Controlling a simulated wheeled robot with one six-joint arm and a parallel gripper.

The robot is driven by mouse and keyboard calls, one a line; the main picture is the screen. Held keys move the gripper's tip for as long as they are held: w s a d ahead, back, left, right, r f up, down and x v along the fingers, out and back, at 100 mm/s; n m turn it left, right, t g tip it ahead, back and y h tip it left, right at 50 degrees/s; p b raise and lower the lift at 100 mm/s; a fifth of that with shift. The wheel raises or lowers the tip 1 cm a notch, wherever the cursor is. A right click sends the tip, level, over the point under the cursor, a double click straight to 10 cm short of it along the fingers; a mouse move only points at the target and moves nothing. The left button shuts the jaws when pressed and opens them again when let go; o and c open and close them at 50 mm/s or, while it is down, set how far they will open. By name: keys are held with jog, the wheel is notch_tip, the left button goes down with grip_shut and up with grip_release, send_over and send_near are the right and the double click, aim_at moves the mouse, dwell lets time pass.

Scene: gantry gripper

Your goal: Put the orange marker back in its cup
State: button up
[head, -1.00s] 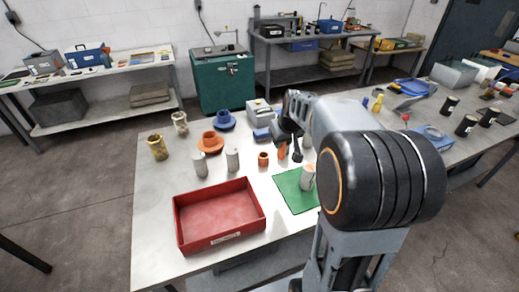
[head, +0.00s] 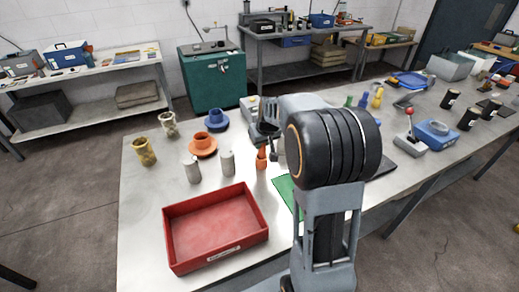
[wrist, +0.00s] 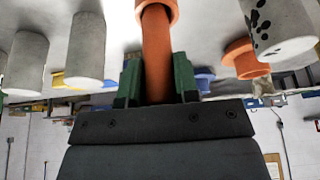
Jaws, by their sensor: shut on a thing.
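The orange marker (wrist: 157,55) is between the green fingers of my gripper (wrist: 158,85) in the wrist view, and my gripper is shut on it. Its far end meets an orange cup (wrist: 157,8) at the top edge of that view. In the head view my gripper (head: 264,138) holds the marker (head: 262,151) roughly upright, directly over the small orange cup (head: 261,164). The marker and cup overlap there. I cannot tell how deep the marker's lower end sits in the cup.
Two pale cylinders (head: 192,171) (head: 228,163) stand left of the cup. An orange flanged piece (head: 203,146) and a blue one (head: 216,120) stand behind them. A red tray (head: 215,261) is at the front, and a green mat (head: 284,194) is partly hidden by my arm.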

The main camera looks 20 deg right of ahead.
aim_at(261, 149)
jog(key=f, duration=0.1)
jog(key=f+b, duration=0.2)
jog(key=shift+w+a+f, duration=0.15)
jog(key=shift+w+f, duration=0.05)
jog(key=shift+w, duration=0.05)
grip_shut()
jog(key=shift+s+f, duration=0.1)
jog(key=shift+f, duration=0.05)
jog(key=shift+f, duration=0.15)
jog(key=o, duration=0.9)
grip_release()
